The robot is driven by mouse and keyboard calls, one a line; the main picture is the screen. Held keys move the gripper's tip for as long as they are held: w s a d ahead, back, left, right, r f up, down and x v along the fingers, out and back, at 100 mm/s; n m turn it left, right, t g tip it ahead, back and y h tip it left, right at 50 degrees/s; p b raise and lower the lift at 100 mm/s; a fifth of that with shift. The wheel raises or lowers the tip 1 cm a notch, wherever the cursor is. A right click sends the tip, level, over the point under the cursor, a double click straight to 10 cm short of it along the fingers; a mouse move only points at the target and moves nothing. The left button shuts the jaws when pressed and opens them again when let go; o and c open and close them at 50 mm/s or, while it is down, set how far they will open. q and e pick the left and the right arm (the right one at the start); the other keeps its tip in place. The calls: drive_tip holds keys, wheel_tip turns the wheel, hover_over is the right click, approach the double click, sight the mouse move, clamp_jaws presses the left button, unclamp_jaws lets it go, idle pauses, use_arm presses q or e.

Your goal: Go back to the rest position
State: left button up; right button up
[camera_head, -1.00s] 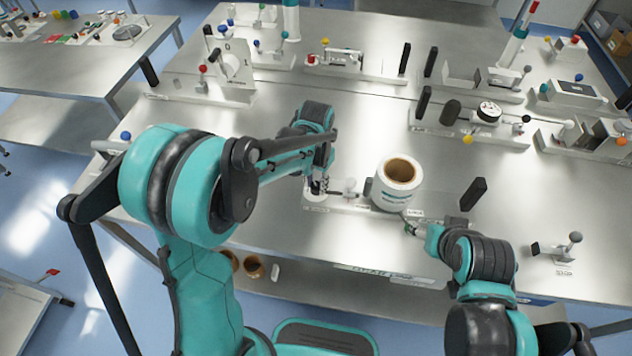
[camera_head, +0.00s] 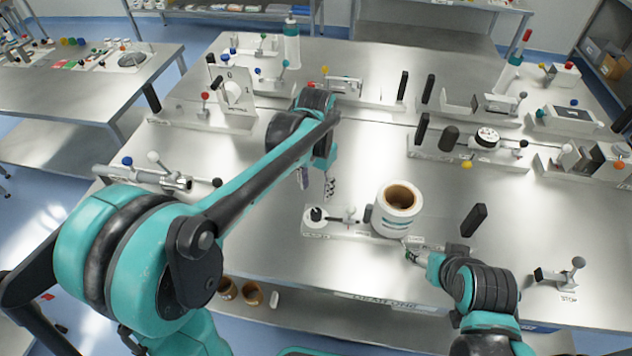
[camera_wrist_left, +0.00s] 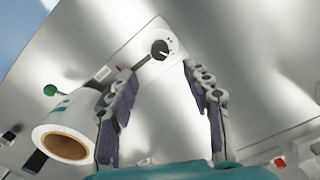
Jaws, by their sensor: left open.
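My left gripper (camera_head: 316,184) is open and empty above the table, behind the left end of a white fixture (camera_head: 345,236). In the left wrist view its two fingers (camera_wrist_left: 157,72) are spread apart, with the fixture's round dark-and-white knob (camera_wrist_left: 160,49) beyond them. A white roll with a brown core (camera_head: 396,212) stands upright on the fixture; it also shows in the left wrist view (camera_wrist_left: 66,132). My right gripper (camera_head: 415,257) is low at the fixture's front right end. Its fingers are too small to judge.
A black upright block (camera_head: 474,220) and a small stop lever (camera_head: 570,272) stand to the right. A clamp-like fixture (camera_head: 150,176) lies at the left edge. Bare table lies behind the roll.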

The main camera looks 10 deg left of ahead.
use_arm(q)
drive_tip(key=shift+r, duration=0.85)
drive_tip(key=shift+s, duration=0.1)
drive_tip(key=s+a+f+n+t+b, duration=0.2)
drive_tip(key=s+a+t, duration=0.1)
drive_tip(key=s, duration=0.4)
drive_tip(key=s+a+f+n+t+b, duration=0.2)
drive_tip(key=s+a+f+t+b, duration=0.1)
drive_tip(key=s, duration=0.5)
drive_tip(key=shift+s+a+n+t, duration=0.2)
drive_tip(key=shift+a+n+t, duration=0.1)
drive_tip(key=shift+a+t, duration=0.3)
drive_tip(key=shift+a+f, duration=0.1)
